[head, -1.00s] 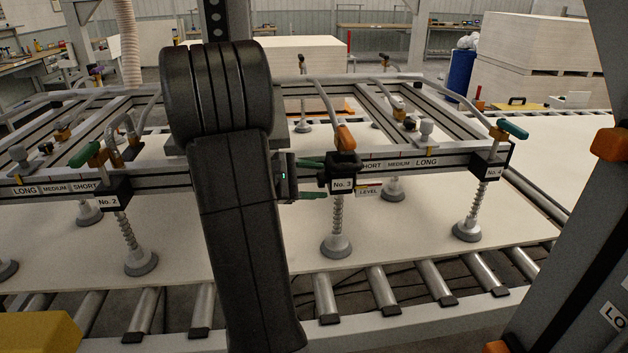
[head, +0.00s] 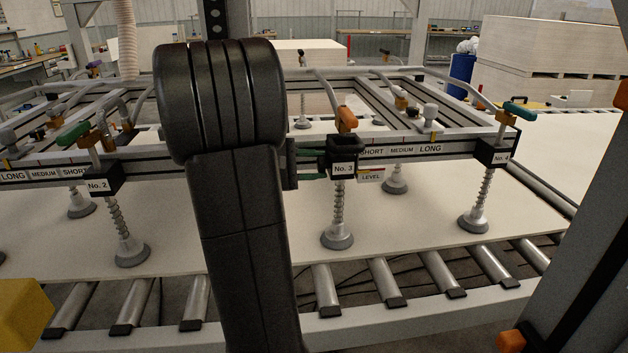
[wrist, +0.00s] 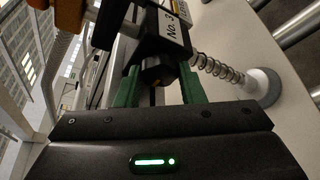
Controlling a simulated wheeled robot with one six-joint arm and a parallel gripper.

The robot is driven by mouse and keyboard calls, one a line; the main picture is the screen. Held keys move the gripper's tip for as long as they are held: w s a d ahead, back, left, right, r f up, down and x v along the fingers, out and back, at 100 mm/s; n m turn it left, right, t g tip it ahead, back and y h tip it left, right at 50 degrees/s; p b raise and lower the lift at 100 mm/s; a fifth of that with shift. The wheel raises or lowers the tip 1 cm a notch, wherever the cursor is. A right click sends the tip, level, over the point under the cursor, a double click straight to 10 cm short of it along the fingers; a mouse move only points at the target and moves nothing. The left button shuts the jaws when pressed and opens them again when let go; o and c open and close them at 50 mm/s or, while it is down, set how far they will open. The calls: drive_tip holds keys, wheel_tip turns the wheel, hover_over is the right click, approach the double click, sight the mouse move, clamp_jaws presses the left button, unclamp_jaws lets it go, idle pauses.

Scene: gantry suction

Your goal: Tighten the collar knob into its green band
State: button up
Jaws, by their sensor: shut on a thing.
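The No. 3 collar (head: 344,169) is a black block on the front rail (head: 425,149), above a spring stem and suction cup (head: 337,236). My gripper (head: 322,164) reaches it from the left, its wrist half hidden behind my dark arm. In the wrist view the black collar knob (wrist: 158,70) sits between the two green fingers of my gripper (wrist: 160,88), below the No. 3 label (wrist: 173,27). The fingers are shut on the knob. I cannot make out a green band on it.
Collar No. 2 (head: 98,186) stands left and No. 4 (head: 500,157) right, each with a cup on the pale board (head: 425,222). An orange handle (head: 347,118) rises above No. 3. Rollers (head: 376,285) lie in front. A grey post (head: 585,250) stands at the right.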

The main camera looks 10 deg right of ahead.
drive_tip(key=m+b, duration=0.1)
drive_tip(key=b, duration=0.2)
drive_tip(key=m+t+b, duration=0.1)
drive_tip(key=b, duration=0.2)
drive_tip(key=shift+f+h, duration=0.3)
drive_tip(key=shift+h, duration=0.1)
drive_tip(key=shift+r+m+b, duration=0.2)
drive_tip(key=shift+m+b, duration=0.2)
drive_tip(key=o, duration=1)
drive_tip(key=v, duration=1.4)
drive_tip(key=shift+s+d+f+p, duration=0.1)
drive_tip(key=shift+p, duration=0.3)
